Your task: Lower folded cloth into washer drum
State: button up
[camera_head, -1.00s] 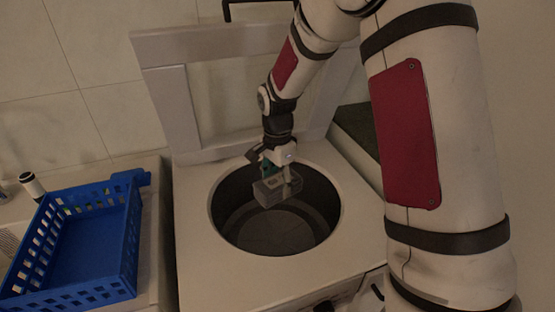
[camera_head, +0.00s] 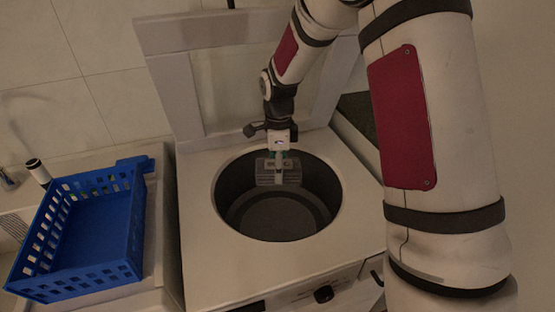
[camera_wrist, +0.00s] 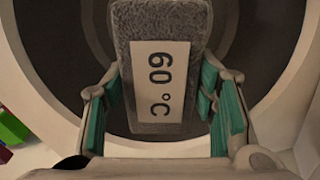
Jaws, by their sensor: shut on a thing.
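A grey folded cloth (camera_wrist: 124,30) with a white label reading "60 °C" is held between the two teal-padded fingers of my gripper (camera_wrist: 163,105) in the wrist view. In the head view my gripper (camera_head: 279,168) points down at the washer's opening, and the cloth (camera_head: 266,179) hangs at the back part of the round drum (camera_head: 232,183). The cloth appears above the drum's floor, around rim level or just below; its exact depth is hard to tell. The top-loading washer (camera_head: 205,258) has its lid (camera_head: 185,100) raised behind the opening.
An empty blue basket (camera_head: 95,235) stands on the counter left of the washer. A dark-topped cylinder (camera_head: 37,170) stands behind it. The drum looks empty below the cloth. The raised lid and tiled wall bound the back.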

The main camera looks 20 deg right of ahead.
jog(key=b, duration=1.2)
send_over(278, 226)
notch_tip(278, 226, down, 22)
jog(key=o, duration=1.3)
jog(key=shift+c, duration=0.2)
notch_tip(278, 226, up, 12)
